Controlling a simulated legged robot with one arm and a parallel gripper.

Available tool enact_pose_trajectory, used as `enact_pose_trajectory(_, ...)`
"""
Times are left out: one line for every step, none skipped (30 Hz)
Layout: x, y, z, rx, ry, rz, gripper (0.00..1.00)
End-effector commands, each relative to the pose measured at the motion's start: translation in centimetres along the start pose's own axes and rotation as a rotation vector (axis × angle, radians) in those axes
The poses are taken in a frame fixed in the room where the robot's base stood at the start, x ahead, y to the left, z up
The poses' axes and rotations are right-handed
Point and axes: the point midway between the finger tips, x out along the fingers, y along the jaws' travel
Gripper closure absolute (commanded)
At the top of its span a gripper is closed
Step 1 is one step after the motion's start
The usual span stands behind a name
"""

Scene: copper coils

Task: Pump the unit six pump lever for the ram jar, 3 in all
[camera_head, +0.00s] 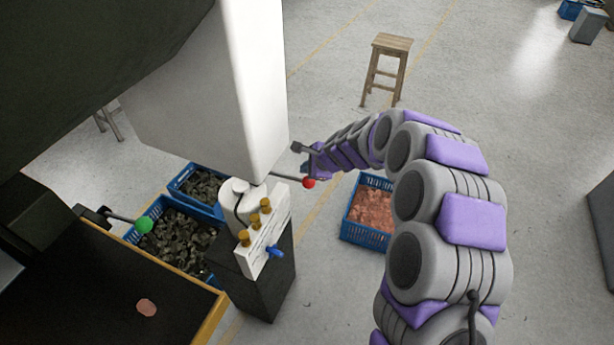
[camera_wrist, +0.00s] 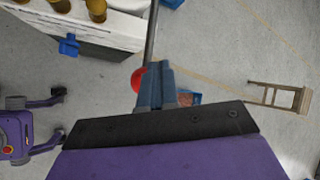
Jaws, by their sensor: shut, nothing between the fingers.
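A pump lever (camera_head: 288,177) is a thin grey rod with a red ball at its end, sticking out to the right from the white unit (camera_head: 270,235) with brass knobs and a blue tap. In the wrist view the rod (camera_wrist: 151,35) runs up from the red ball (camera_wrist: 138,79). My gripper (camera_head: 300,150) is shut and empty, right by the red ball. In the wrist view its fingers (camera_wrist: 155,88) partly cover the ball; I cannot tell whether they touch it. A white round-topped jar (camera_head: 236,203) stands behind the knobs.
A large white housing (camera_head: 215,95) hangs over the lever's left side. A green-ball lever (camera_head: 128,221) is at left. Blue crates of dark scrap (camera_head: 152,215) and a blue crate of copper bits (camera_head: 345,232) stand on the floor. A wooden stool (camera_head: 391,42) is behind; open floor lies right.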

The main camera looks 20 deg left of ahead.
Motion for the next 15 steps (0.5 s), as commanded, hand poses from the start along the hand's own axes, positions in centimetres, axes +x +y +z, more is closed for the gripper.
enact_pose_trajectory(-0.5, -0.3, 0.3, 0.000, 0.000, 0.000, 1.00)
enact_pose_trajectory(-0.7, -0.5, 0.4, 0.000, 0.000, -0.001, 1.00)
enact_pose_trajectory(-0.9, -0.7, 0.6, 0.000, 0.000, -0.001, 1.00)
enact_pose_trajectory(-1.2, -0.8, 0.8, 0.000, 0.000, -0.001, 1.00)
enact_pose_trajectory(-1.4, -1.0, 0.9, 0.000, 0.000, -0.001, 1.00)
enact_pose_trajectory(-1.6, -1.2, 1.1, 0.000, 0.000, -0.001, 1.00)
enact_pose_trajectory(-1.8, -1.3, 1.3, 0.000, 0.000, -0.001, 1.00)
enact_pose_trajectory(-2.0, -1.4, 1.4, 0.000, 0.000, -0.001, 1.00)
enact_pose_trajectory(-2.3, -1.6, 1.6, 0.000, 0.000, -0.001, 1.00)
enact_pose_trajectory(-2.5, -1.8, 1.7, 0.000, 0.000, -0.001, 1.00)
enact_pose_trajectory(-2.6, -1.9, 1.8, 0.000, 0.000, -0.001, 1.00)
enact_pose_trajectory(-2.9, -2.1, 2.0, 0.000, 0.000, -0.001, 1.00)
enact_pose_trajectory(-3.0, -2.2, 2.1, 0.000, 0.000, -0.001, 1.00)
enact_pose_trajectory(-3.2, -2.3, 2.2, 0.000, 0.000, -0.001, 1.00)
enact_pose_trajectory(-3.3, -2.4, 2.4, 0.000, 0.000, -0.001, 1.00)
